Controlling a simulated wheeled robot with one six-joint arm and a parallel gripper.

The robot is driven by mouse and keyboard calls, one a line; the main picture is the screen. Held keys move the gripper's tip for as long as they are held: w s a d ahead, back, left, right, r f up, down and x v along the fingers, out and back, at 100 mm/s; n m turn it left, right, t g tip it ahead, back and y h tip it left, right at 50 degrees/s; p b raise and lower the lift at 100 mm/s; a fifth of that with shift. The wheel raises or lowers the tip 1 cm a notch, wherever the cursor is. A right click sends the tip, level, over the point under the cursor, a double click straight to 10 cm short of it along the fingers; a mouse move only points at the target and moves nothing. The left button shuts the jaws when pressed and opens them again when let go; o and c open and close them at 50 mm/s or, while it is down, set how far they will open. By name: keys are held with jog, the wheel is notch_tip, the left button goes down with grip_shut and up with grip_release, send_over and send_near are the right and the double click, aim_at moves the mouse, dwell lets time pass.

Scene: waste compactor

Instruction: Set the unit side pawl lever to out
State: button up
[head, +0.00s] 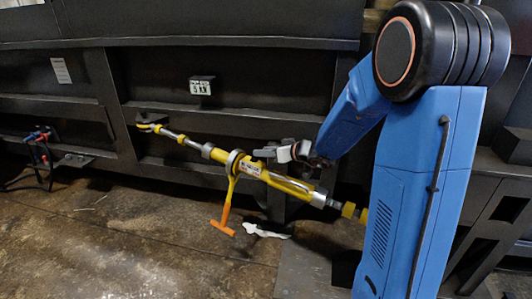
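A yellow and silver ratchet turnbuckle (275,178) runs aslant across the head view, from upper left to lower right. Its left hook end (146,127) meets the dark wall. Its right end passes behind my blue arm. A yellow ratchet handle with an orange grip (224,219) hangs down from the ratchet at its middle. I cannot make out the small pawl lever or its setting. My gripper (285,153) is close to the ratchet's upper right side, small and partly hidden by my arm. I cannot tell whether it touches anything or how far its fingers are apart.
Red and blue hose fittings (40,138) are at the left. A white scrap (266,232) lies on the brown floor. The lower left floor is mostly clear.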

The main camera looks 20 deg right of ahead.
jog(key=shift+s+d, duration=0.1)
jog(key=v, duration=1.7)
jog(key=shift+s, duration=0.1)
jog(key=s+a+f+g+h, duration=0.1)
jog(key=s+a+g, duration=0.2)
jog(key=s+a, duration=0.4)
jog(key=s+a+g, duration=0.3)
jog(key=s+a, duration=0.2)
jog(key=s, duration=0.5)
jog(key=s+d+m+h, duration=0.2)
jog(key=s+d+h, duration=0.1)
jog(key=s, duration=0.3)
jog(key=s+d+m+h, duration=0.2)
jog(key=s+d+h, duration=0.1)
jog(key=s, duration=0.3)
jog(key=shift+s+f+m+g+h, duration=0.3)
jog(key=shift+s+h, duration=0.1)
